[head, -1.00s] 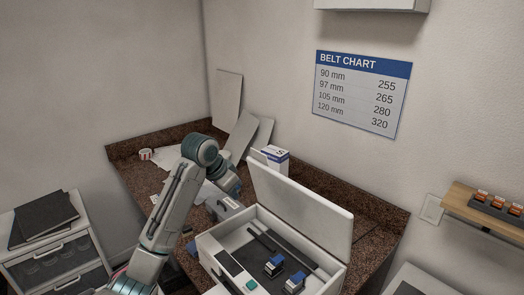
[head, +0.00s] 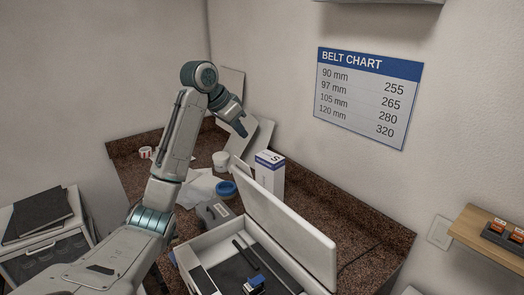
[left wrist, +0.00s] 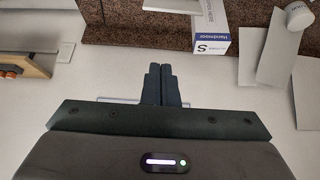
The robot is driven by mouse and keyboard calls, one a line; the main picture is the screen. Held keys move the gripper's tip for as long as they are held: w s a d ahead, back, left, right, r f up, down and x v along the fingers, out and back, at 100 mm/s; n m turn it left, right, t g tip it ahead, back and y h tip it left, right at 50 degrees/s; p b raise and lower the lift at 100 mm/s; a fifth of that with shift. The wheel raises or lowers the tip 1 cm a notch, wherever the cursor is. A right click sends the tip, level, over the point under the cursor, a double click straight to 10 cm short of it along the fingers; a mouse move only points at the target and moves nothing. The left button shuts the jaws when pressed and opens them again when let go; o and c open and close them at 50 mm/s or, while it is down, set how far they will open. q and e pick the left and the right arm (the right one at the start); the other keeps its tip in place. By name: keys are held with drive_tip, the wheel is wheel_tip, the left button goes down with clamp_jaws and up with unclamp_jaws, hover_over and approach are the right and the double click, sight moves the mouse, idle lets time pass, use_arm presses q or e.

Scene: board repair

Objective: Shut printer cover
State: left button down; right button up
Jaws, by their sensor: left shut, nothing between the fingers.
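The printer (head: 199,243) is a white, box-shaped machine at the bottom of the head view, its lower front cut off by the frame. Its white cover (head: 290,222) stands raised, tilted back along the rear edge, so the dark inside shows. My left gripper (head: 242,130) is shut and empty, in the air above and behind the cover's left end, pointing down to the right and apart from it. Its closed fingers (left wrist: 161,83) also show in the left wrist view, with nothing between them. My right gripper is not in view.
A white and blue box (head: 269,174) stands behind the cover's left end. A blue-lidded tub (head: 227,189) and a white cup (head: 221,160) stand on the brown counter (head: 350,235). Pale panels lean at the corner. A wooden shelf (head: 480,232) juts out at right.

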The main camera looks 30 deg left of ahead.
use_arm(q)
drive_tip(key=b, duration=0.5)
hover_over(244, 163)
drive_tip(key=w, duration=0.1)
wheel_tip(244, 163, down, 4)
drive_tip(key=w+d+f+p, duration=0.2)
drive_tip(key=w+f+p, duration=0.2)
drive_tip(key=s, duration=0.1)
drive_tip(key=s+a+p, duration=0.1)
drive_tip(key=s+a, duration=0.1)
drive_tip(key=s, duration=0.1)
drive_tip(key=shift+a+f+p, duration=0.1)
drive_tip(key=shift+f+p, duration=0.15)
drive_tip(key=shift+p, duration=0.15)
drive_tip(key=shift+s+f, duration=0.1)
drive_tip(key=shift+s, duration=0.05)
drive_tip(key=shift+f, duration=0.15)
